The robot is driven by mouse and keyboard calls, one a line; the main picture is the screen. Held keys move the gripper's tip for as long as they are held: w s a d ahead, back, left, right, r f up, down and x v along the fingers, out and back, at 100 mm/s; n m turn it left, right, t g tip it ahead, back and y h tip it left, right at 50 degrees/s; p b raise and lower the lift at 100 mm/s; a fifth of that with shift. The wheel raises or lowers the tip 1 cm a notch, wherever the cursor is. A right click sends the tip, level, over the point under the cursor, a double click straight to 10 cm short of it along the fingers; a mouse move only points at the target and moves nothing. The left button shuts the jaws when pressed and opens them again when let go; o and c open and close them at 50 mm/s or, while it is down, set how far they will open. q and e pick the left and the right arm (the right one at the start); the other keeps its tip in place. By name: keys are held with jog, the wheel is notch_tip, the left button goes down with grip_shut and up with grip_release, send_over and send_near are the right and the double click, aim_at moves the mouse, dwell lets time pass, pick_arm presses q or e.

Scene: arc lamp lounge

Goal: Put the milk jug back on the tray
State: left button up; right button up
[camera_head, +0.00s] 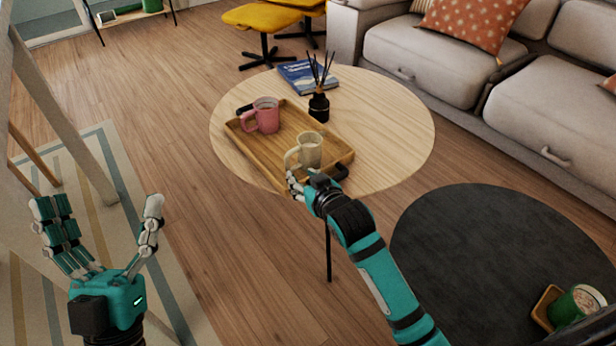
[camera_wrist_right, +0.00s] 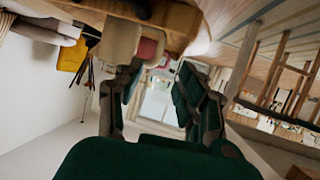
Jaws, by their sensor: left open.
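The cream milk jug (camera_head: 311,148) is upright at the near right end of the wooden tray (camera_head: 252,153), apparently resting on it. Its handle faces left. My right gripper (camera_head: 298,181) is close in front of the jug, by the handle side. In the right wrist view the jug (camera_wrist_right: 119,38) is beyond one finger, and the fingers stand apart with a clear gap between them. Whether a finger touches the handle cannot be told. My left gripper (camera_head: 104,215) is open and empty, above the floor at the left.
A pink mug (camera_head: 266,115) stands on the tray's far left part. A black reed diffuser (camera_head: 319,107) and a blue book (camera_head: 306,75) are behind the tray on the round wooden table (camera_head: 395,135). A dark lower table (camera_head: 480,265) holds a green cup (camera_head: 574,306) at right.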

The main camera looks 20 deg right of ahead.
pick_arm(q)
jog(key=w+f+g+y, duration=0.1)
jog(key=w+f+g, duration=0.1)
jog(key=shift+w+d+f, duration=0.15)
jog(key=shift+w+f, duration=0.15)
jog(key=shift+f, duration=0.05)
pick_arm(e)
jog(key=s+a+r+t+y, duration=0.1)
jog(key=s+r+t+y, duration=0.1)
jog(key=s+r+t, duration=0.3)
jog(key=s+a+r+n+t+y, duration=0.1)
jog(key=s+r+t, duration=0.4)
jog(key=s+r, duration=0.8)
notch_tip(320, 180, up, 5)
jog(key=shift+a+t+y, duration=0.3)
jog(key=shift+t+y, duration=0.1)
jog(key=shift+y, duration=0.5)
pick_arm(q)
jog(key=shift+p, duration=0.3)
